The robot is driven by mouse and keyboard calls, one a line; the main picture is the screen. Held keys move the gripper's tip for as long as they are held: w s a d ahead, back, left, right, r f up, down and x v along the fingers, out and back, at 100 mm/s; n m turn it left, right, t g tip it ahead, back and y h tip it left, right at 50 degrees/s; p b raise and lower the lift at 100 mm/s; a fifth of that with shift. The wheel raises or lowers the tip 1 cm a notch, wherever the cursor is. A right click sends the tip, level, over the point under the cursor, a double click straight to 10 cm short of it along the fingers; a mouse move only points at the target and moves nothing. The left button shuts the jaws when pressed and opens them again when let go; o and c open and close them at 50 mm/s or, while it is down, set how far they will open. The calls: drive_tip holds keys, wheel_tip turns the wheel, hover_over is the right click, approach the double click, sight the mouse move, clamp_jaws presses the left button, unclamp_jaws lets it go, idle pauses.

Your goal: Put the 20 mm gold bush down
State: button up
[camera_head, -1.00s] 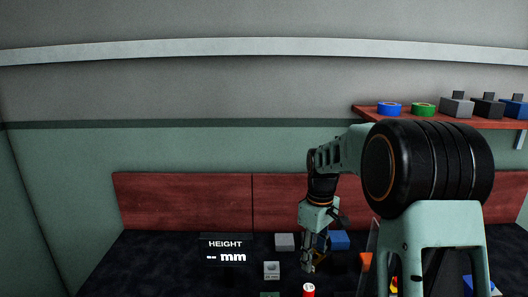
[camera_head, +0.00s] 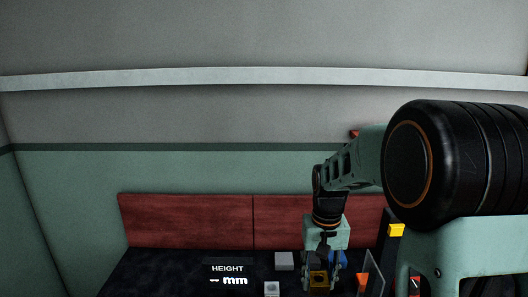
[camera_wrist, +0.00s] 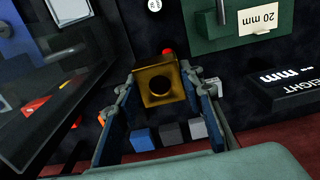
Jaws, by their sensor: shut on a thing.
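The gold bush (camera_wrist: 160,86) is a square gold block with a round dark hole, held between the fingers of my gripper (camera_wrist: 160,95) in the wrist view. In the head view, the gold bush (camera_head: 319,282) shows low in the picture under my gripper (camera_head: 321,272). My gripper is shut on it. Whether the bush touches a surface below cannot be told. A green block (camera_wrist: 225,42) with a "20 mm" label (camera_wrist: 258,23) is at the upper right of the wrist view.
The height display (camera_head: 228,275) reads "-- mm". The dark table (camera_head: 165,275) is clear at left.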

wheel_tip(320, 180, up, 7)
drive_tip(key=w+p, duration=0.1)
drive_tip(key=p, duration=0.7)
drive_tip(key=shift+r, duration=0.2)
drive_tip(key=shift+f, duration=0.1)
